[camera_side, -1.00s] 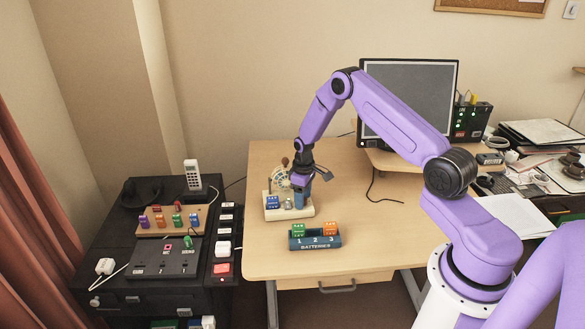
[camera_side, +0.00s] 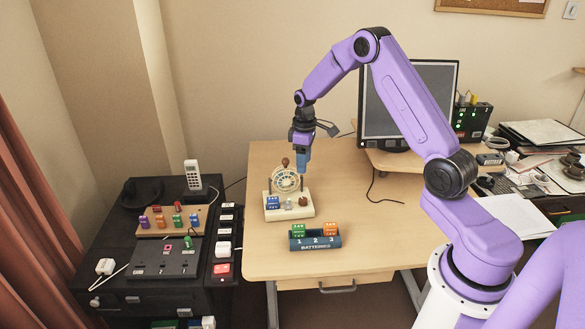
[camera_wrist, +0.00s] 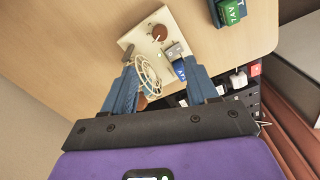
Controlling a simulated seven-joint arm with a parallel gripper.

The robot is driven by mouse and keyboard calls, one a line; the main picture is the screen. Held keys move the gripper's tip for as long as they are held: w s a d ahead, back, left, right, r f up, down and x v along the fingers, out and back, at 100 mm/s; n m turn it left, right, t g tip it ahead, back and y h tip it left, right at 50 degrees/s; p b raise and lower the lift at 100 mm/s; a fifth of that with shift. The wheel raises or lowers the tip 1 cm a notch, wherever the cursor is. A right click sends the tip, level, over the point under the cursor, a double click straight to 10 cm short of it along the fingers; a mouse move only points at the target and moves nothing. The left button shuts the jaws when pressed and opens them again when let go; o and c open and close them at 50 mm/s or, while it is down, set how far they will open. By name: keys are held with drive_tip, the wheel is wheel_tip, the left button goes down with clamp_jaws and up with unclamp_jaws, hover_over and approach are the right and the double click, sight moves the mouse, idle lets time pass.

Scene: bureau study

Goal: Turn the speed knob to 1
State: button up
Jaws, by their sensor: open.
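A cream device (camera_side: 289,213) stands on the wooden desk with an upright spoked wheel (camera_side: 286,180) and a blue battery block (camera_side: 272,202) on it. A small brown round knob (camera_side: 303,201) sits at the right of its base. The knob also shows in the wrist view (camera_wrist: 160,32), beyond the fingertips. Its markings are too small to read. My gripper (camera_side: 302,167) is open and empty, above the device and to the right of the wheel's top. In the wrist view the wheel (camera_wrist: 150,76) appears between its blue fingers.
A dark battery holder (camera_side: 316,243) numbered 1 to 3 stands in front, with a green block (camera_side: 298,230) at 1 and an orange block (camera_side: 330,229) at 3. A monitor (camera_side: 408,100) stands behind. A black cabinet (camera_side: 150,290) with panels is left. Desk right of the device is clear.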

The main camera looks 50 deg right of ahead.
drive_tip(key=s+a+r+n, duration=0.1)
drive_tip(key=s+a+r, duration=0.4)
drive_tip(key=a, duration=0.4)
drive_tip(key=s+a+r+n, duration=0.2)
drive_tip(key=s+a+r, duration=0.3)
drive_tip(key=a, duration=0.4)
drive_tip(key=shift+s+r, duration=0.25)
drive_tip(key=shift+s, duration=0.05)
drive_tip(key=s+a+r+n, duration=0.1)
drive_tip(key=s+n, duration=0.1)
drive_tip(key=s, duration=1.1)
drive_tip(key=s+a+r+n, duration=0.2)
drive_tip(key=s, duration=1.1)
drive_tip(key=shift+a, duration=0.15)
